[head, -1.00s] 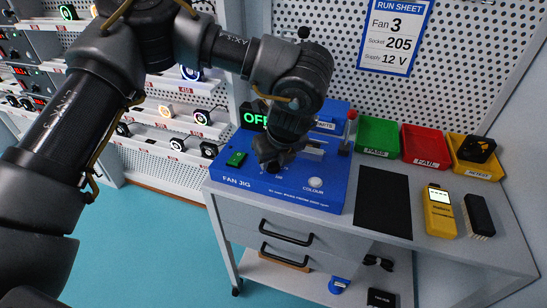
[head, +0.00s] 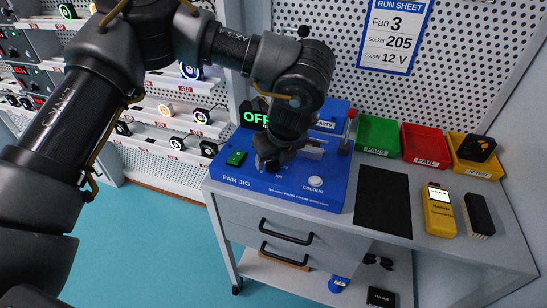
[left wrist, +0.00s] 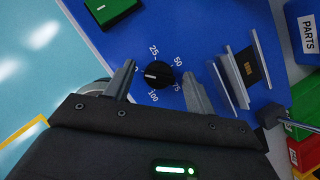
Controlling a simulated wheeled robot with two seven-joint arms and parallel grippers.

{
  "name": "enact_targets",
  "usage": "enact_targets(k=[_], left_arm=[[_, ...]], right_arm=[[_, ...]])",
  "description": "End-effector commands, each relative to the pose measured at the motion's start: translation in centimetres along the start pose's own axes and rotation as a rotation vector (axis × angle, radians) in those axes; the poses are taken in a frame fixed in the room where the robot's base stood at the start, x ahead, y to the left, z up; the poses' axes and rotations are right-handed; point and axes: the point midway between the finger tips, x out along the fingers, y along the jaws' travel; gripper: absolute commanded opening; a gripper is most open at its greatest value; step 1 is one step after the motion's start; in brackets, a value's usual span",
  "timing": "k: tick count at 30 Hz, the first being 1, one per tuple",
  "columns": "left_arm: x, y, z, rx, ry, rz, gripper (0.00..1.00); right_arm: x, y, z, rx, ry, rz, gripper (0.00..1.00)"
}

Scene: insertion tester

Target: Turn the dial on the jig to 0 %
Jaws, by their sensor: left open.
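The blue fan jig (head: 322,195) stands on the grey bench. Its black dial (left wrist: 158,75) shows in the left wrist view, ringed by the marks 25, 50, 75 and 100. The dial's white pointer line points left, toward a mark at the left that is mostly hidden by a finger. My left gripper (left wrist: 159,72) is open, with one finger on each side of the dial; I cannot tell whether they touch it. In the head view my left gripper (head: 270,162) hides the dial. My right gripper is not in view.
On the jig are a green switch (head: 236,159), a white COLOUR button (head: 315,182) and a metal socket (left wrist: 240,75). A blue PARTS bin (left wrist: 304,30) is behind. Green (head: 377,135), red (head: 425,146) and yellow (head: 474,160) bins and a yellow meter (head: 439,210) stand right.

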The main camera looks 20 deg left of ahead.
Motion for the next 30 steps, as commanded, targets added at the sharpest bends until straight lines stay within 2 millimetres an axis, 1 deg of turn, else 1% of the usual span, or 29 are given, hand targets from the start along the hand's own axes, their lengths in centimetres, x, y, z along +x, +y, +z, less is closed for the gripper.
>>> enact_targets(k=[5,9,15,18,21,30], left_arm=[[-2.9,-0.1,0.1,0.001,-0.004,-0.004,0.55],[-5.8,-0.1,0.1,0.000,-0.005,-0.005,0.55],[-9.0,0.0,0.1,-0.001,-0.002,-0.002,0.55],[-9.9,0.0,0.0,-0.001,-0.002,-0.001,0.55],[-10.3,0.0,0.0,0.000,-0.001,-0.001,0.55],[-10.4,0.0,0.0,0.000,-0.001,0.000,0.55]], right_arm=[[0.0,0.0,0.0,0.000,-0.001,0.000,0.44],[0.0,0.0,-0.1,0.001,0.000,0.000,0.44],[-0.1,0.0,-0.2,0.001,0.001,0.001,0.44],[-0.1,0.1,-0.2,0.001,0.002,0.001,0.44],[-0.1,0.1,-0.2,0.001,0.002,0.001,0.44],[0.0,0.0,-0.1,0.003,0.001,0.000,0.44]])
